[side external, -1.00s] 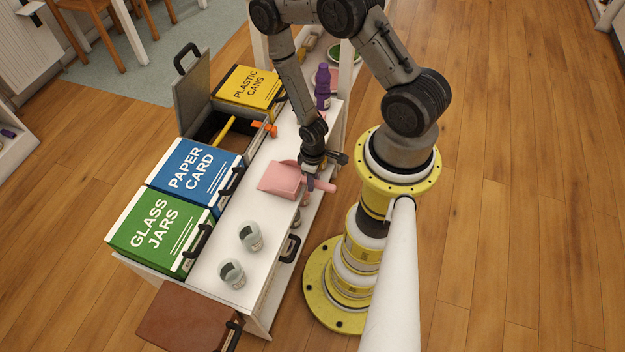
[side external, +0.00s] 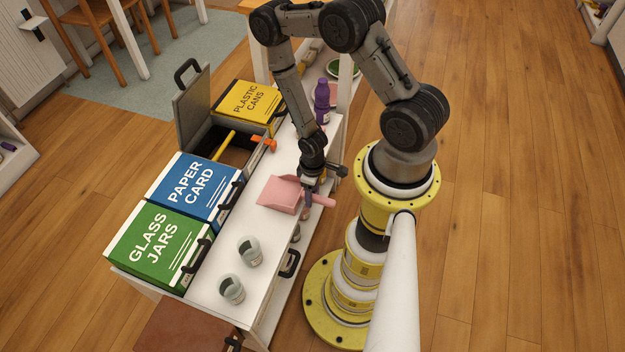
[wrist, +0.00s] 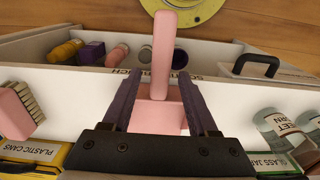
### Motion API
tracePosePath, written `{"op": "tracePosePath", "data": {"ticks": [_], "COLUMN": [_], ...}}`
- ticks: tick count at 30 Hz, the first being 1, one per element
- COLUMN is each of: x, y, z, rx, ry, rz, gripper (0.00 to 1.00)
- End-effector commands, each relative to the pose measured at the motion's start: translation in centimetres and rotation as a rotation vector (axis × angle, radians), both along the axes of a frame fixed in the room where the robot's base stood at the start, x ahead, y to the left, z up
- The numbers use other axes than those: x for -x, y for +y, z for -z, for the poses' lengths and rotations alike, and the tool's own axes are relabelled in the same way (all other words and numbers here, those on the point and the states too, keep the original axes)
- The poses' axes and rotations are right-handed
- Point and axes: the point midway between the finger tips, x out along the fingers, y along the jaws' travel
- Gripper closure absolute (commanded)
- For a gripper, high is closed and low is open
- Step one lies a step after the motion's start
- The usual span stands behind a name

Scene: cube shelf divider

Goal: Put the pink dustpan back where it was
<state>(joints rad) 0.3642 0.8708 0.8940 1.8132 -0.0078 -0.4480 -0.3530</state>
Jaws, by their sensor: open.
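The pink dustpan (side external: 280,193) lies on the white top of the shelf unit. Its handle (side external: 322,200) points right, out past the front edge. My gripper (side external: 309,193) is low over the dustpan, where the pan meets the handle. In the wrist view the dustpan's pan (wrist: 158,117) shows between my two spread purple fingers, with the handle (wrist: 163,55) reaching away from me. My gripper (wrist: 160,82) is open, one finger on each side of the dustpan, with gaps visible.
Glass jars (side external: 250,251) stand left of the dustpan and a purple bottle (side external: 322,100) behind it. Bins line the back: green (side external: 155,240), blue (side external: 195,190), yellow (side external: 250,100), plus an open one with an orange-ended tool (side external: 263,144). A pink brush (wrist: 18,110) is nearby.

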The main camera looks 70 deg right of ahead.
Motion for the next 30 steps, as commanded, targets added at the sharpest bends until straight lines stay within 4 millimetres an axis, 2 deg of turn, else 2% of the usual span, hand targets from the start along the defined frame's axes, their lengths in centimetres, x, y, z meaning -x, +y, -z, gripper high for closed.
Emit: {"op": "tracePosePath", "data": {"ticks": [15, 23, 26, 29, 30], "x": [0.0, 0.1, -0.5, -2.4, -3.6], "y": [0.0, 0.0, -0.1, -0.3, -0.4], "z": [-8.5, -10.7, -11.7, -14.1, -15.7], "rx": [0.001, 0.0, 0.004, 0.015, 0.021], "ry": [-0.003, 0.0, -0.01, -0.041, -0.059], "rz": [0.0, 0.0, -0.001, -0.003, -0.005], "gripper": [0.41, 0.41, 0.41, 0.41, 0.41]}}
